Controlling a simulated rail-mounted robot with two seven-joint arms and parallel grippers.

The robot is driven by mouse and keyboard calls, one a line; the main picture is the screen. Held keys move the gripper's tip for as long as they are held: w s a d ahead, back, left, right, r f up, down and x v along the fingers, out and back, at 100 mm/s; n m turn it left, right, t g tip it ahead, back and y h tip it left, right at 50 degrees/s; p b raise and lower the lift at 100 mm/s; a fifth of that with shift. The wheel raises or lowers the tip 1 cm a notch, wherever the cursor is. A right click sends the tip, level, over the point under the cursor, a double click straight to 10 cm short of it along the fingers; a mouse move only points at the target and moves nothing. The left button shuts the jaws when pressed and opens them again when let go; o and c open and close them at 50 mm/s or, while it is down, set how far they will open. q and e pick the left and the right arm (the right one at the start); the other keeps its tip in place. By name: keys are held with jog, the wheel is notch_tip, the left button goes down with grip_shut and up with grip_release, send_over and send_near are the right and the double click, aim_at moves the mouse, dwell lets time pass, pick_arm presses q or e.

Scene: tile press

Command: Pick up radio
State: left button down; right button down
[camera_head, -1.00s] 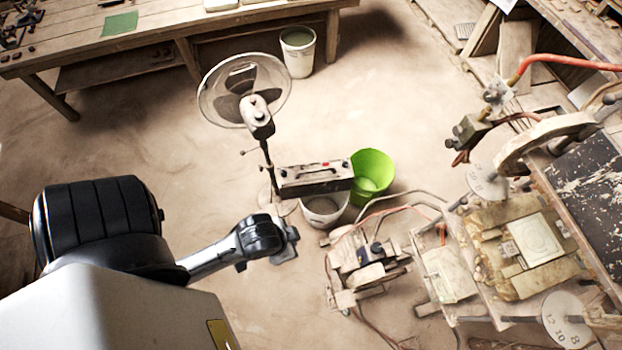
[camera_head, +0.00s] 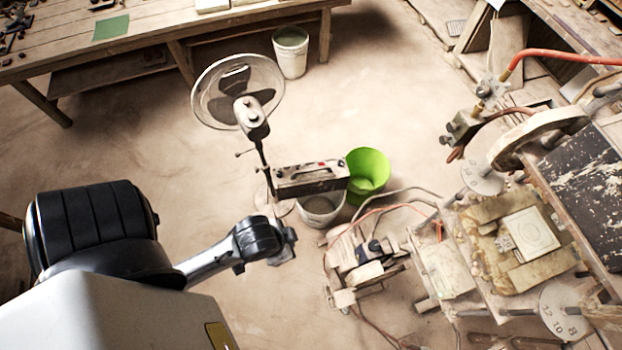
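The radio (camera_head: 311,180) looks like a long, dusty grey box with a dark front and a small red mark on top. It appears to rest across the top of a whitish bucket (camera_head: 322,210), beside a green bucket (camera_head: 368,172). My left gripper (camera_head: 284,246) is at the end of the arm from the left, below and slightly left of the radio in the picture, apart from it. Its fingers are too small and dark to tell open from shut. My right gripper is not in view.
A standing fan (camera_head: 238,92) rises just left of the radio. A cluttered press machine (camera_head: 520,240) and a small motor unit with hoses (camera_head: 365,262) stand to the right. A wooden workbench (camera_head: 150,38) runs along the back. The floor at left is clear.

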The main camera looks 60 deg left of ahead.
pick_arm(q)
jog(key=c, duration=1.8)
grip_release()
jog(key=shift+a, duration=0.1)
jog(key=o, duration=0.8)
